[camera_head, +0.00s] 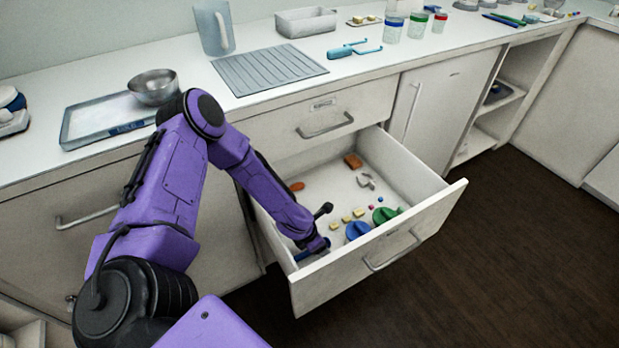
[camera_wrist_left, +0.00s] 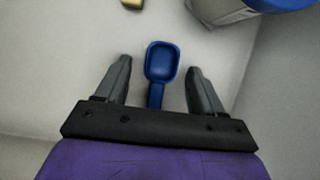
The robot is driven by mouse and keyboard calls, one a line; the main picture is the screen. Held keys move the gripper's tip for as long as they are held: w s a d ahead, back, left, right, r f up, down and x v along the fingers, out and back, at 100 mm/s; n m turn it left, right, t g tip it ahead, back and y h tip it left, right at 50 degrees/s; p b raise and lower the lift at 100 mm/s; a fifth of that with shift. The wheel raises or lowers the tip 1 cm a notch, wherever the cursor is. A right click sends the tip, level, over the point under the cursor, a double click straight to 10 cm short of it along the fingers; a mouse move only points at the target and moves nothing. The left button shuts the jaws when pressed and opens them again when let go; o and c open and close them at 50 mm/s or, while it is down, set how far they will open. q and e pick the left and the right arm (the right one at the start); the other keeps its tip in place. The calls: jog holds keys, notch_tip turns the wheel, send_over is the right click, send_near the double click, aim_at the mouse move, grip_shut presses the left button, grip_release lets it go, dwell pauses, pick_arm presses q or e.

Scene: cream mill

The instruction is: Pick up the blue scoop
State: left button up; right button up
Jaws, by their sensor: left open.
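The blue scoop (camera_wrist_left: 162,62) lies on the drawer floor in the left wrist view, its bowl away from my gripper and its handle running back between the fingers. My left gripper (camera_wrist_left: 158,67) is open, with one finger on each side of the scoop and a gap on both sides. In the head view my left arm reaches down into the open drawer (camera_head: 425,222), near its front left corner. A bit of blue (camera_head: 304,255) shows by the gripper there; most of the scoop is hidden by the arm. My right gripper is not in view.
A blue-lidded container (camera_head: 357,230) and a green one (camera_head: 386,215) stand right of my gripper. Small yellow blocks (camera_head: 346,219) and an orange-brown block (camera_head: 353,160) lie further in. The drawer walls are close to my gripper. The counter above holds a metal bowl (camera_head: 153,87).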

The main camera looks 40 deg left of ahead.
pick_arm(q)
jog(key=c, duration=1.1)
jog(key=shift+r, duration=0.15)
